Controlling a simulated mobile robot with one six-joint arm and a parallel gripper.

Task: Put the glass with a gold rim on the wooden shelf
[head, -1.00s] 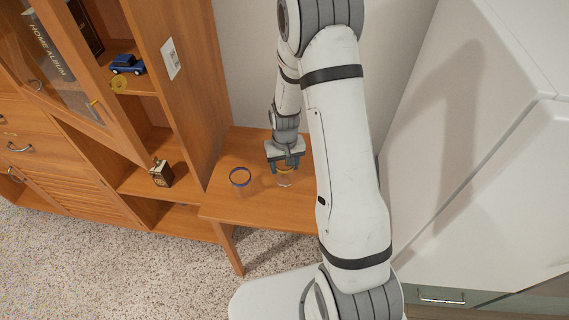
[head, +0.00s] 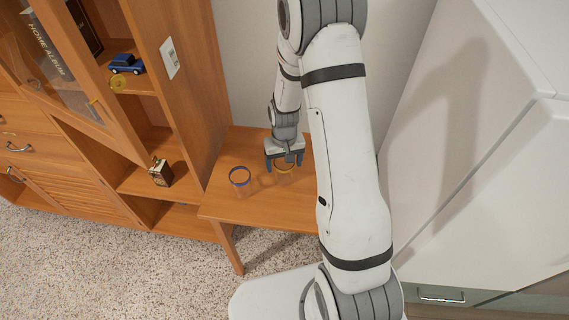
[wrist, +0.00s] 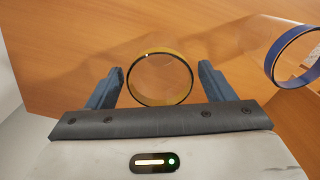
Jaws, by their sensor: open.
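The glass with a gold rim (head: 285,168) stands on the wooden desk top beside the tall cabinet. In the wrist view its gold rim (wrist: 160,53) lies between the two fingers. My gripper (head: 285,162) is open, pointing down over this glass, with a finger on each side and gaps visible beside the rim. It also shows in the wrist view (wrist: 160,85). The wooden shelf unit (head: 190,110) stands left of the desk top, with open compartments; which of its boards is the shelf meant, I cannot tell.
A blue-rimmed glass (head: 239,178) stands just left of the gold-rimmed one; it is at the right in the wrist view (wrist: 290,55). A blue toy car (head: 127,64) and a small dark box (head: 161,172) sit in the cabinet. A white cabinet (head: 480,150) is at the right.

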